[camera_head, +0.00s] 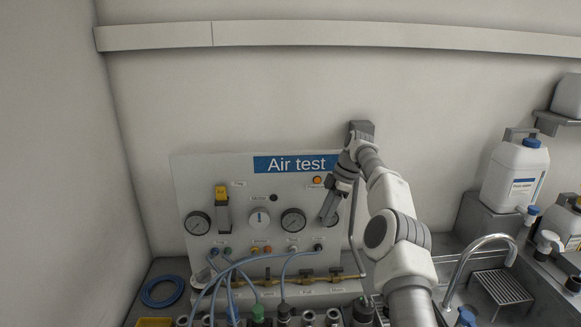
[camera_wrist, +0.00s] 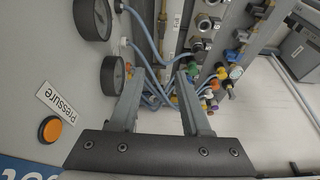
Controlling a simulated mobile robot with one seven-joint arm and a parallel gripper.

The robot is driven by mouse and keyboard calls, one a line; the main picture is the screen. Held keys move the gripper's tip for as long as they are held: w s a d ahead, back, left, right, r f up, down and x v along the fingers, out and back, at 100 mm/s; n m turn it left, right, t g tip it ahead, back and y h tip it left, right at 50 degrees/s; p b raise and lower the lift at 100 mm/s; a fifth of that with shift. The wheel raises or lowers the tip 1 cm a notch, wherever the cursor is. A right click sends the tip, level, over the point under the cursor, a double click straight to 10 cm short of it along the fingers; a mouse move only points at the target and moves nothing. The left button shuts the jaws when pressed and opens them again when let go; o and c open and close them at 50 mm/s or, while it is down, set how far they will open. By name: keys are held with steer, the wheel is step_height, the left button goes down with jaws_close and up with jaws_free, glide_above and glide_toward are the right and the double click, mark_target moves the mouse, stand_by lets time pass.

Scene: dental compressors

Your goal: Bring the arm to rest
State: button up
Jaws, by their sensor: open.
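My arm reaches from the lower right of the head view up to the right part of the white Air test panel (camera_head: 240,175). My gripper (camera_head: 328,212) hangs in front of the panel's right gauge and partly covers it. In the wrist view my gripper (camera_wrist: 160,78) has its two fingers apart, with nothing held between them. Blue hoses and fittings show beyond the fingertips. I cannot tell the exact gap between the gripper and the panel.
An orange lamp (camera_wrist: 50,129) marked Pressure and a dark gauge (camera_wrist: 113,76) are close to the left finger. Blue hoses (camera_head: 232,264) loop below the panel. A tap (camera_head: 480,243), a sink and a white canister (camera_head: 515,172) stand at the right.

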steer(key=s+a+r+m+h, duration=0.1)
steer(key=s+a+r, duration=0.1)
steer(key=r, duration=0.2)
steer(key=s+a+r+m+t, duration=0.1)
steer(key=s+a+r, duration=0.1)
steer(key=r, duration=0.3)
steer(key=s+a+r+m+h, duration=0.1)
steer(key=s+a+r, duration=0.1)
steer(key=r, duration=0.2)
steer(key=s+r+m+t+h, duration=0.15)
steer(key=s+r+m, duration=0.25)
steer(key=s+r, duration=0.55)
steer(key=s+d+f+m+t, duration=0.1)
steer(key=s+f+m, duration=0.2)
steer(key=s, duration=0.7)
steer(key=s+d+f+m+t, duration=0.1)
steer(key=s+f+m, duration=0.2)
steer(key=s, duration=0.7)
steer(key=s+d+f+m+t, duration=0.1)
steer(key=s+d+f+m, duration=0.1)
steer(key=s, duration=0.8)
steer(key=f+m, duration=0.1)
steer(key=m, duration=0.1)
steer(key=shift+s+m, duration=0.15)
steer(key=shift+m, duration=0.15)
